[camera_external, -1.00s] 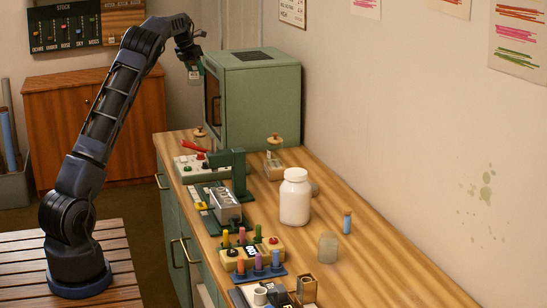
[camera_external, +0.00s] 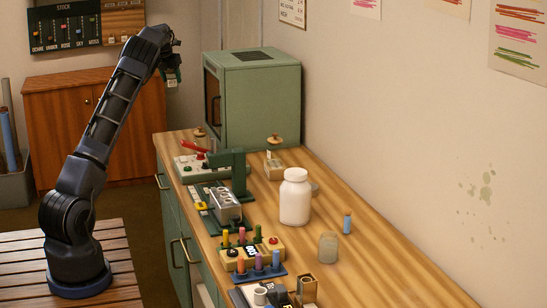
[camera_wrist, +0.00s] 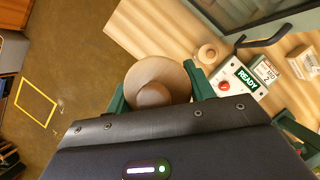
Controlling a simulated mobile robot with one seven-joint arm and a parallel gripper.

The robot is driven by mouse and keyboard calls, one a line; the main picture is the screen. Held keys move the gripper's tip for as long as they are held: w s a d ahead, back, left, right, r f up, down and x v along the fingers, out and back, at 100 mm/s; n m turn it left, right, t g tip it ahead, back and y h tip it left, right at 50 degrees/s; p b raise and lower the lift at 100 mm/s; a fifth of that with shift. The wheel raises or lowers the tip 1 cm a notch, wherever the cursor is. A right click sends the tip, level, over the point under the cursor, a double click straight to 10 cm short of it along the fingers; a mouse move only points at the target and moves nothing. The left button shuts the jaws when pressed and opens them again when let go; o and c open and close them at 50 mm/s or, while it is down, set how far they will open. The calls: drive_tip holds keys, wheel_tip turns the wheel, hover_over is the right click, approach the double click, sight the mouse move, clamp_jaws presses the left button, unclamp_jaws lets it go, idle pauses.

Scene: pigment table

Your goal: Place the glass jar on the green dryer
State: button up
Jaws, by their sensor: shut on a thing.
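The glass jar looks to be the small cloudy see-through jar (camera_external: 327,247) standing upright on the worktop, front right in the external view. The green dryer (camera_external: 270,105) is the boxy cabinet with a vented top at the far end. My gripper (camera_external: 173,82) is raised left of the dryer, off the worktop's side and far from the jar. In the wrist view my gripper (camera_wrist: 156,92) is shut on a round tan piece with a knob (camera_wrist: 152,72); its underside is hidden.
A large white jar (camera_external: 295,200) stands mid-worktop, with a blue vial (camera_external: 347,222) near the cloudy jar. A press-like green device (camera_external: 238,172) and a lever panel (camera_external: 190,165) line the left edge. A wooden cabinet (camera_external: 95,125) stands behind my arm. The worktop's right front is clear.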

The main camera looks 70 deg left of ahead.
wheel_tip(320, 180, down, 26)
drive_tip(key=shift+f, duration=0.1)
idle(0.7)
drive_tip(key=o, duration=1.1)
drive_tip(key=shift+f, duration=0.1)
drive_tip(key=v, duration=1.2)
drive_tip(key=shift+w+d, duration=0.1)
